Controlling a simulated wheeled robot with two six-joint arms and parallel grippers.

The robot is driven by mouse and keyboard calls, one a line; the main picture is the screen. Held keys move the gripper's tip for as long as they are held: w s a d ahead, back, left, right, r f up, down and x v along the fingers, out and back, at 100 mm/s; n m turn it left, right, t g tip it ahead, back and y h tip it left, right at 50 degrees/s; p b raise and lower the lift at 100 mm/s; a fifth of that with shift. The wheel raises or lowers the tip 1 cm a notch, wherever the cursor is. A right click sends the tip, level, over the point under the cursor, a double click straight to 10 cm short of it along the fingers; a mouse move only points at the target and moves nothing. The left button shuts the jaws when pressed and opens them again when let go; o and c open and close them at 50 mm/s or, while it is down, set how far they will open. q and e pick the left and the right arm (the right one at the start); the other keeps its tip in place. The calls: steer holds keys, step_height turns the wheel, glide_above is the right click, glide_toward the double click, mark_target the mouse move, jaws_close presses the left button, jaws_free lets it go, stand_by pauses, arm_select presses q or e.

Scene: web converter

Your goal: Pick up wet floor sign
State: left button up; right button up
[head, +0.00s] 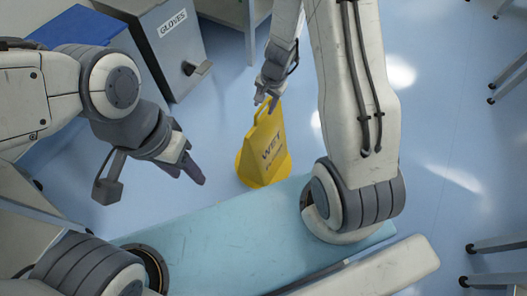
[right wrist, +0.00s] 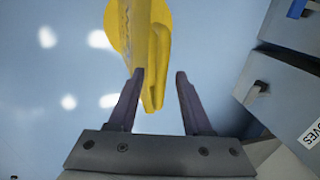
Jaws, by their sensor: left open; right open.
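The yellow wet floor sign (head: 265,157) stands upright on the blue floor, in the middle of the head view. My right gripper (head: 265,104) is at the sign's top edge, coming from above. In the right wrist view the sign (right wrist: 148,50) reaches down between the open fingers of the right gripper (right wrist: 160,90), nearer the left finger. Whether that finger touches it I cannot tell. My left gripper (head: 187,175) is left of the sign, apart from it and empty.
A grey cabinet labelled GLOVES (head: 165,45) stands at the back left, beside a blue box (head: 80,28). Metal legs (head: 497,245) stand at the right edge. Floor right of the sign (head: 450,130) is clear.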

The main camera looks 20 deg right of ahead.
jaws_close()
steer(key=shift+w+r, duration=0.1)
stand_by(1.3)
